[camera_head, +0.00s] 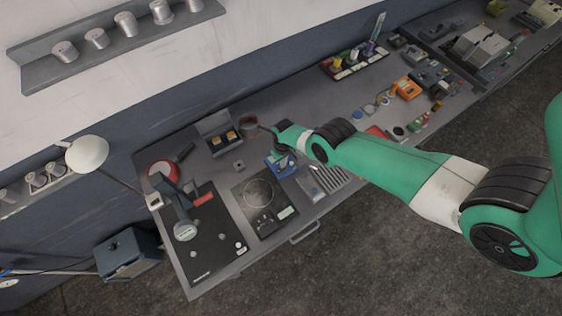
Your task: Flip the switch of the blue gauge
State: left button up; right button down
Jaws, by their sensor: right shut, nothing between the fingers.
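The blue gauge (286,168) is a small blue box on the workbench, just right of the hot plate. Its switch is too small to make out, and part of its back is hidden by my gripper. My green right arm comes in from the right, and my right gripper (277,152) is at the back left of the blue gauge, very close to it. I cannot tell whether they touch. The right gripper is shut and empty. My left gripper is out of view.
A hot plate (265,213) and a black board (216,252) lie left of the gauge. A red pan (162,172), an open grey box (215,148) and a brown cup (248,122) stand behind. A ribbed grey tray (325,184) is to the right. Small devices crowd the far right bench.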

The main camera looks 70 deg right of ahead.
jog(key=shift+f+b, duration=1)
dwell(0.5)
notch_tip(320, 180, up, 7)
jog(key=p, duration=0.7)
jog(key=shift+r, duration=0.1)
dwell(0.4)
